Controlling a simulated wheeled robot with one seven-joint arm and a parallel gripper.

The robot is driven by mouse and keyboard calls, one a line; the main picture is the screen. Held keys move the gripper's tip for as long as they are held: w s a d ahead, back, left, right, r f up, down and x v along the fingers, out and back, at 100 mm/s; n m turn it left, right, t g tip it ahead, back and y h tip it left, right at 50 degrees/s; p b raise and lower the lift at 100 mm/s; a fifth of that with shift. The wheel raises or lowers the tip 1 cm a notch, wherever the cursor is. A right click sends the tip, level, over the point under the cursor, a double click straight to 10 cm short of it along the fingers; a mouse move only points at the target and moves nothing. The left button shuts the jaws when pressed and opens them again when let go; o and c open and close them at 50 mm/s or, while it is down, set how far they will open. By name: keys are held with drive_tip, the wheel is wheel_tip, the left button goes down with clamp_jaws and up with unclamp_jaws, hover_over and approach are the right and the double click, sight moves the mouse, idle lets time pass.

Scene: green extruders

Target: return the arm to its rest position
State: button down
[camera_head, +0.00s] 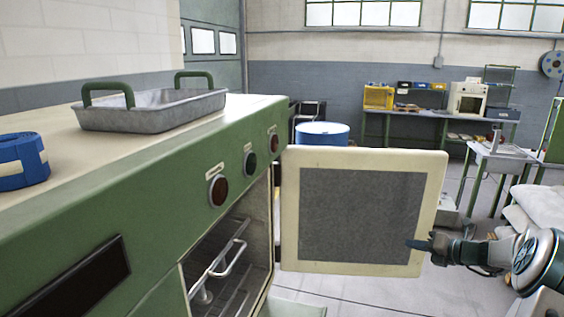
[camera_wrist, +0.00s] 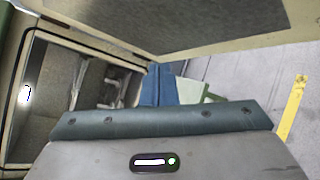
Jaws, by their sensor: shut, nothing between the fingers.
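The door also shows across the top of the wrist view (camera_wrist: 200,20). The green machine (camera_head: 150,190) stands at the left with its compartment (camera_head: 232,250) open, a metal rack inside. Most of my arm is outside the head view.
A metal tray (camera_head: 150,108) with green handles and a blue strap roll (camera_head: 22,161) lie on the machine's top. A blue drum (camera_head: 321,134) stands behind the door. Workbenches (camera_head: 430,114) line the back. Pale sacks (camera_head: 540,208) are at the right. Floor shows below the door.

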drive_tip(key=s+a+r+n+g+h, duration=0.1)
drive_tip(key=s+a+r+n+g, duration=0.2)
drive_tip(key=a+n, duration=0.45)
drive_tip(key=s+a+n+g+h, duration=0.1)
drive_tip(key=s+a+n+g, duration=0.1)
drive_tip(key=s+a+n, duration=0.55)
drive_tip(key=s+a+r+n+g, duration=0.25)
drive_tip(key=a+n, duration=0.25)
drive_tip(key=a, duration=0.4)
drive_tip(key=s+a+n+h, duration=0.2)
drive_tip(key=s+n+h, duration=0.1)
drive_tip(key=s+n, duration=0.6)
drive_tip(key=s+a+n+h, duration=0.2)
drive_tip(key=s+a+n, duration=0.1)
drive_tip(key=s+n, duration=0.7)
drive_tip(key=shift+s+a+f+g+h, duration=0.15)
drive_tip(key=shift+s+f+g+h, duration=0.3)
drive_tip(key=shift+s, duration=0.3)
